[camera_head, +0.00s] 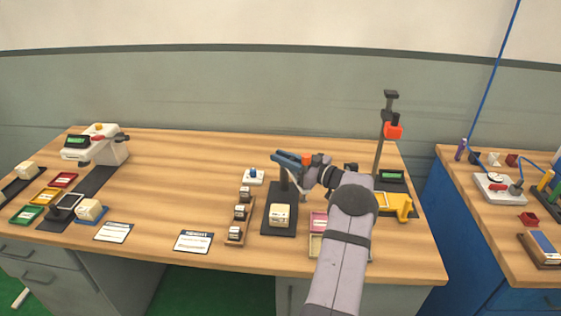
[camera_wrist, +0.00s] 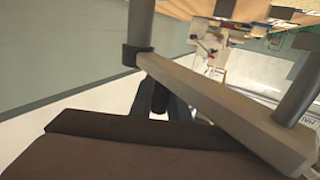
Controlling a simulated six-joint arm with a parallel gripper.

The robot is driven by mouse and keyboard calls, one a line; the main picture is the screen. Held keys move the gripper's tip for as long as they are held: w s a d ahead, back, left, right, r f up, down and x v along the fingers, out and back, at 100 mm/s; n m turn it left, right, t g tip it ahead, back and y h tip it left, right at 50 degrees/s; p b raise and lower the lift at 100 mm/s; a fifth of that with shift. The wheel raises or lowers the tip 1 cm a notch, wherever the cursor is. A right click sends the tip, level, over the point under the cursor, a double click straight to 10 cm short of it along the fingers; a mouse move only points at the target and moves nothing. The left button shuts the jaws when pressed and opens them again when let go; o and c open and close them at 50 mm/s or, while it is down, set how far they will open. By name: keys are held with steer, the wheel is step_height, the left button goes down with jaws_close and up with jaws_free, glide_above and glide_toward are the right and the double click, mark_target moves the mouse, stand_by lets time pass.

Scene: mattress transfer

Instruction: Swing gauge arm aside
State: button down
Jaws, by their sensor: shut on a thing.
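A dark stand (camera_head: 268,216) with an upright post stands right of the middle of the bench, and a pale block (camera_head: 280,215) with a marked front sits on its base. In the wrist view, a long pale-grey bar, the gauge arm (camera_wrist: 225,108), runs diagonally between a collared post (camera_wrist: 140,28) and another cylinder (camera_wrist: 300,92). My gripper (camera_wrist: 165,103) is shut at the bar; the exact contact is partly hidden behind the bar and my wrist.
A tall stand with an orange part (camera_head: 393,131) and a yellow piece (camera_head: 403,206) stand right of my arm. A rack of small blocks (camera_head: 239,215) is just left of the dark stand.

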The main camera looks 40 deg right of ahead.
steer(key=shift+s+d+f+n+g+y+b, duration=0.15)
steer(key=shift+n+g+y+b, duration=0.15)
steer(key=shift+n+y+b, duration=0.35)
steer(key=shift+s+d+r+n+g+y+b, duration=0.1)
steer(key=shift+n+g+y+b, duration=0.25)
steer(key=shift+y+b, duration=0.7)
steer(key=shift+b, duration=0.05)
steer(key=c, duration=1.7)
jaws_free()
steer(key=shift+s+d, duration=0.1)
steer(key=shift+b+v, duration=0.8)
steer(key=shift+v, duration=2.75)
